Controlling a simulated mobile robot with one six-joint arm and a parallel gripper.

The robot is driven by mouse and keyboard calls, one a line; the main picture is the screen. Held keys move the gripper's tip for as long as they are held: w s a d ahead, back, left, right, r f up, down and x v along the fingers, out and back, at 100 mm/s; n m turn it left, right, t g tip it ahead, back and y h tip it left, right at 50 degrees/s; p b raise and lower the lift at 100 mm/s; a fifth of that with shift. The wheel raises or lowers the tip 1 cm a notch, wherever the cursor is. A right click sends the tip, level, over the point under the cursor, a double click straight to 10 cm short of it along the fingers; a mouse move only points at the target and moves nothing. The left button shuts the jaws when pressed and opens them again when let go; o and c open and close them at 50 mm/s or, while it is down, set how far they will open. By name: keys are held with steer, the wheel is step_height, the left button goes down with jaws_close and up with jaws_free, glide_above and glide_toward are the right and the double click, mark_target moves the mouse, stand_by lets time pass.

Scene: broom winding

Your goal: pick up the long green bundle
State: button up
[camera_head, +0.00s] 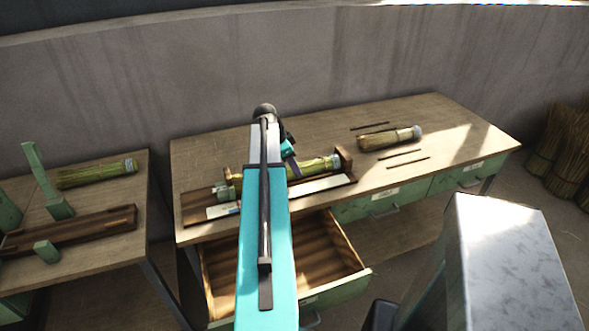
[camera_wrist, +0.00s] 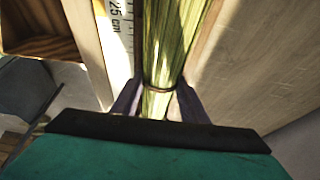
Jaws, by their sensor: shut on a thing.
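The long green bundle (camera_head: 318,167) lies lengthwise between the upright ends of a wooden holder on the middle table, partly hidden behind my arm. In the wrist view the bundle (camera_wrist: 170,45) runs away from me between the two dark fingers, with a thin band around it. My gripper (camera_wrist: 160,100) is shut on the bundle, one finger on each side; it also shows in the head view (camera_head: 291,165). I cannot tell whether the bundle touches the holder beneath it.
A wooden holder (camera_head: 345,163) and a white ruler (camera_head: 325,183) are by the bundle. An open drawer (camera_head: 335,262) juts out below the table front. Another bundle (camera_head: 385,138) and thin dark rods lie to the right. The left table bears a bundle (camera_head: 95,174) and green clamp-like parts (camera_head: 45,180).

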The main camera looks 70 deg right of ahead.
steer(key=shift+r, duration=0.15)
step_height(320, 180, up, 18)
steer(key=b, duration=0.3)
steer(key=shift+f, duration=0.2)
stand_by(0.3)
stand_by(0.5)
steer(key=w+a+f+n+t+h, duration=0.1)
steer(key=w+a+n+t, duration=0.2)
steer(key=w+a+n, duration=0.8)
steer(key=w+a+f+n+t, duration=0.25)
steer(key=w+a, duration=1.25)
steer(key=w, duration=0.8)
steer(key=w+a+n+t+y, duration=0.1)
steer(key=w+a+n, duration=0.3)
steer(key=a, duration=1)
steer(key=w+a+n+y, duration=0.1)
steer(key=w+a+n, duration=0.2)
steer(key=a, duration=1.1)
steer(key=w+a+n+t+y, duration=0.1)
steer(key=w+a+n, duration=0.3)
steer(key=a, duration=1)
steer(key=n, duration=0.3)
steer(key=shift+w+f+n+t+y, duration=0.15)
steer(key=shift+w+n+t+y, duration=0.15)
steer(key=shift+n+t+y, duration=0.1)
